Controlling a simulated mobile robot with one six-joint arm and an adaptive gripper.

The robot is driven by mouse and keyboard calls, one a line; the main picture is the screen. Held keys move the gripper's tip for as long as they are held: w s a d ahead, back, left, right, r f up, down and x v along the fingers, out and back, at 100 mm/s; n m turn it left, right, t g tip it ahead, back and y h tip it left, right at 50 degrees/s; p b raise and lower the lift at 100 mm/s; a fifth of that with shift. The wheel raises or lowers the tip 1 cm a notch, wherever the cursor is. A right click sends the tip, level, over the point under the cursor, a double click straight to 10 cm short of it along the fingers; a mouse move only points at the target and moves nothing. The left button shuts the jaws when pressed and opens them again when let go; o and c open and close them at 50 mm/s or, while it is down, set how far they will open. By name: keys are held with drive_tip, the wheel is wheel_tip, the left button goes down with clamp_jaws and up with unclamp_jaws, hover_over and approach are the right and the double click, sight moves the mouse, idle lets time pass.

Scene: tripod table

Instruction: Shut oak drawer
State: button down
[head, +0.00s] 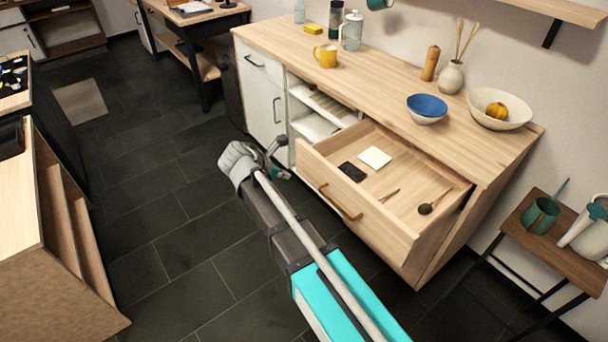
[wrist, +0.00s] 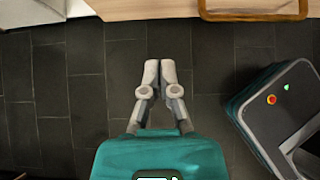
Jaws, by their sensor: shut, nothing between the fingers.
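The oak drawer (head: 348,224) is pulled well out of the wooden counter, with its brass handle (head: 340,202) on the front. In the wrist view, the handle (wrist: 254,12) and a strip of the drawer front (wrist: 150,9) show along the top edge. My gripper (wrist: 160,72) is shut and empty, apart from the drawer front, with its fingers left of the handle. In the head view it is small and partly hidden by my wrist, left of the drawer. A dark flat item (head: 352,171), a white square (head: 375,157) and a dark spoon (head: 433,203) lie inside.
A small side table (head: 550,250) stands right of the drawer. Dark tiled floor (head: 165,225) is clear to the left.

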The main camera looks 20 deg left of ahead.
sight(315, 175)
drive_tip(key=shift+f, duration=0.15)
drive_tip(key=shift+w+d+f+b, duration=1.05)
drive_tip(key=shift+w+f+b, duration=0.1)
drive_tip(key=shift+w, duration=0.35)
drive_tip(key=shift+w+d+f+b, duration=1.1)
drive_tip(key=shift+w+b, duration=0.05)
drive_tip(key=shift+w, duration=0.3)
drive_tip(key=shift+w+d+f+b, duration=1.05)
drive_tip(key=shift+w+f+b, duration=0.1)
drive_tip(key=shift+w, duration=0.35)
